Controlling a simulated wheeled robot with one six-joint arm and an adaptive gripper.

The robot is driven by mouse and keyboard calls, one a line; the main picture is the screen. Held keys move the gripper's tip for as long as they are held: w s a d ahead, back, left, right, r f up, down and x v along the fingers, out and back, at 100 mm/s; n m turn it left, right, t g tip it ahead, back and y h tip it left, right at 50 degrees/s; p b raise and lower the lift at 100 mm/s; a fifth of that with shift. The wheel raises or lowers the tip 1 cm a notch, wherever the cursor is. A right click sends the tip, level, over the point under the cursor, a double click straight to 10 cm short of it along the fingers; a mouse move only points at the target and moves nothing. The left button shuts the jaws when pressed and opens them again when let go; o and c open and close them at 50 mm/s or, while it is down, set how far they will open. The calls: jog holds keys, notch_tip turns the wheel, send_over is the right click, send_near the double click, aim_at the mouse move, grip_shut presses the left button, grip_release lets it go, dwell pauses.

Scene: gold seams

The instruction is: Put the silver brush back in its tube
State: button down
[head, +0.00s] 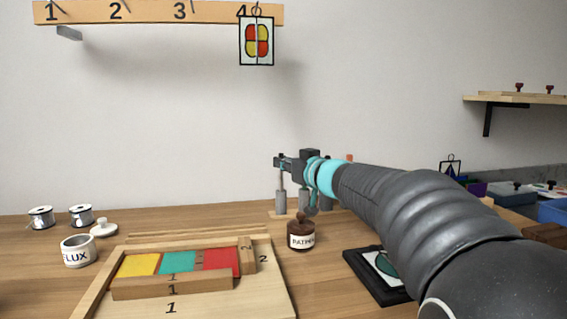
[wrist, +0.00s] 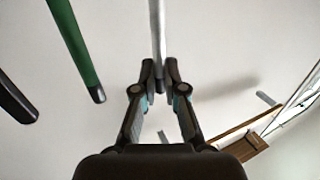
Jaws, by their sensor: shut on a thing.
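My gripper (head: 279,162) is at the back of the bench, reaching left, high above a row of grey tubes. In the wrist view my gripper (wrist: 159,76) is shut on a thin silver rod, the silver brush (wrist: 157,28), between its fingertips. In the head view a thin upright piece shows below the fingers, above the leftmost grey tube (head: 281,204). I cannot tell whether the brush's lower end is inside that tube. Another grey tube (head: 303,201) stands just right of it. My arm hides part of the row.
A dark labelled jar (head: 301,236) stands in front of the tubes. A wooden tray with coloured tiles (head: 283,290) fills the front middle. A flux pot (head: 77,251) is at left. A green rod (wrist: 76,48) and a black rod (wrist: 16,103) show left of my gripper.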

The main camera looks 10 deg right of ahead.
jog(key=shift+f, duration=0.6)
dwell(0.6)
jog(key=c, duration=0.7)
grip_release()
notch_tip(320, 180, up, 7)
dwell(0.7)
dwell(0.5)
